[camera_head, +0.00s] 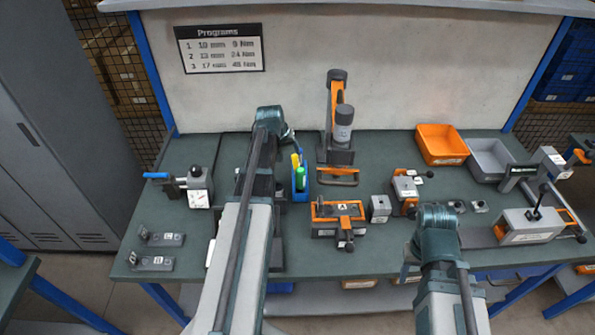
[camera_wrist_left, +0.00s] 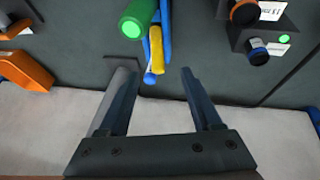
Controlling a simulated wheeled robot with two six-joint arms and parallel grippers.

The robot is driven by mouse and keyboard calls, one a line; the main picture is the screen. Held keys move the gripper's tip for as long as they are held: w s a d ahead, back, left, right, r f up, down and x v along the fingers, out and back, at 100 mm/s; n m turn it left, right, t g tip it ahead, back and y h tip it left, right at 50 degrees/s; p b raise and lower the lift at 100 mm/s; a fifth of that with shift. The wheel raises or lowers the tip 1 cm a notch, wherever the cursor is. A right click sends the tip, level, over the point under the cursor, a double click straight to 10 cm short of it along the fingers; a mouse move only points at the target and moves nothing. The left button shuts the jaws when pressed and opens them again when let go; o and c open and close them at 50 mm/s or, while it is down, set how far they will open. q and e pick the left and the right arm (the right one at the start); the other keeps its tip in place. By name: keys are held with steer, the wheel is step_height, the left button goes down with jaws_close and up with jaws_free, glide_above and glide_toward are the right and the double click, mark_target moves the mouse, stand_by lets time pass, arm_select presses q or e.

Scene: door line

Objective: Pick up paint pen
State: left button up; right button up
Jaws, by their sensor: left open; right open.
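In the left wrist view the green pen (camera_wrist_left: 138,18), yellow pen (camera_wrist_left: 157,50) and a blue pen (camera_wrist_left: 149,77) show; I cannot tell which is the paint pen. My left gripper (camera_head: 289,136) is just behind the cup; in the left wrist view its open, empty fingers (camera_wrist_left: 160,75) point toward the pens. My right gripper (camera_head: 412,256) is far to the right, its fingers hard to make out.
An orange tool stand (camera_head: 338,110) rises behind the cup to the right. An orange and grey fixture (camera_head: 338,218) sits right of the cup. A clamp (camera_head: 190,187) is at left. An orange bin (camera_head: 441,143) and a grey bin (camera_head: 489,158) stand at the back right.

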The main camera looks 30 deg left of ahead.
mark_target(295, 161)
arm_select(q)
steer(key=b+x, duration=0.4)
steer(key=x, duration=0.2)
steer(key=shift+b, duration=0.3)
steer(key=shift+w+b+x, duration=0.15)
steer(key=shift+b+x, duration=1.15)
steer(key=shift+x, duration=0.25)
steer(key=shift+w+b+x, duration=0.15)
steer(key=shift+b+x, duration=1.15)
steer(key=shift+x, duration=0.25)
steer(key=shift+d+r, duration=0.1)
steer(key=shift+r, duration=0.1)
jaws_close()
